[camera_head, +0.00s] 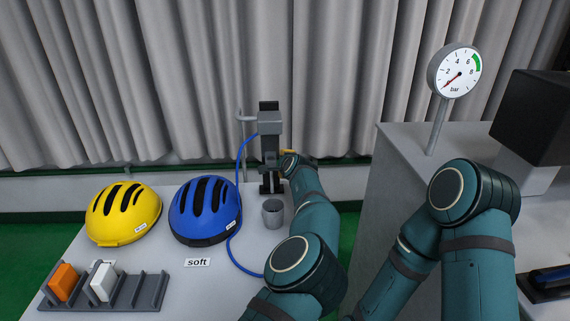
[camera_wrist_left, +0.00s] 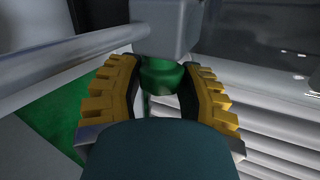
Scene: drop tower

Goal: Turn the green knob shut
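The green knob (camera_wrist_left: 162,76) shows in the left wrist view, just under a grey block (camera_wrist_left: 165,28). My left gripper (camera_wrist_left: 163,72) has one yellow finger with a dark pad on each side of the knob. The knob fills the gap between the pads, and they appear to touch it. In the head view my left gripper (camera_head: 288,160) is at the grey valve stand (camera_head: 268,125), and the knob is hidden there. My right arm is at the right, with its gripper out of view.
A gauge (camera_head: 454,71) stands on a grey cabinet (camera_head: 400,160), its needle near the low end. A blue hose (camera_head: 238,175) runs down the stand. A grey cup (camera_head: 272,213), blue helmet (camera_head: 204,210), yellow helmet (camera_head: 123,213) and rack (camera_head: 130,292) with orange and white blocks are on the table.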

